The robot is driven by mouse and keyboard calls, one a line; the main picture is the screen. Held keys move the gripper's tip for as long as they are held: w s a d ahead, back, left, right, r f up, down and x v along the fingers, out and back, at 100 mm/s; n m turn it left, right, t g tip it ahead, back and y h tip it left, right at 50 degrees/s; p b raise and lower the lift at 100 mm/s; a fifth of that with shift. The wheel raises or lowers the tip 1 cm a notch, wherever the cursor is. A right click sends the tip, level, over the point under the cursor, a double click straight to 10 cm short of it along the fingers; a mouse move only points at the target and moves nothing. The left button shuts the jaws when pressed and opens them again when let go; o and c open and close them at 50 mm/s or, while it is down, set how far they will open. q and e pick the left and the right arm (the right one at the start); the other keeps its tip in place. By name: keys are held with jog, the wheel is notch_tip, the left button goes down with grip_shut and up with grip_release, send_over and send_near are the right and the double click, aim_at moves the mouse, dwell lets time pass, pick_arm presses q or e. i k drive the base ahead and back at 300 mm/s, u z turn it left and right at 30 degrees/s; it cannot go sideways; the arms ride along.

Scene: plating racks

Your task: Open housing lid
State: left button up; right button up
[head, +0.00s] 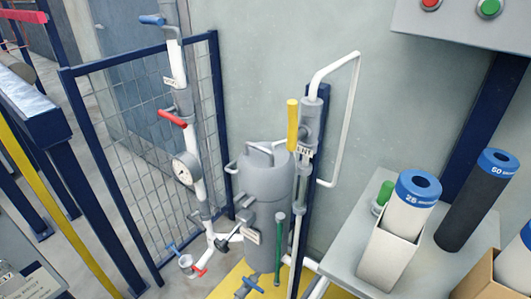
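A grey cylindrical filter housing (264,185) stands upright in the middle of the head view. Its lid (262,156) sits on top, with a raised bar handle, and looks closed. A light handle shows at the housing's left side. A dark grey fitting (243,203) is at its front left. Neither of my grippers is in view. The housing's back and base are partly hidden.
Left of the housing is a white pipe with a gauge (186,167) and red lever (172,118). A yellow-handled pipe (292,125) stands right. A grey table (344,257) holds filter cartridges (410,205). A control box (465,22) hangs above. Mesh fencing (130,125) stands left.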

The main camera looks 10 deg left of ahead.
aim_at(266, 170)
jog(key=z, duration=1.55)
jog(key=k, duration=0.85)
jog(key=u, duration=1.7)
jog(key=i, duration=0.55)
jog(key=u, duration=0.05)
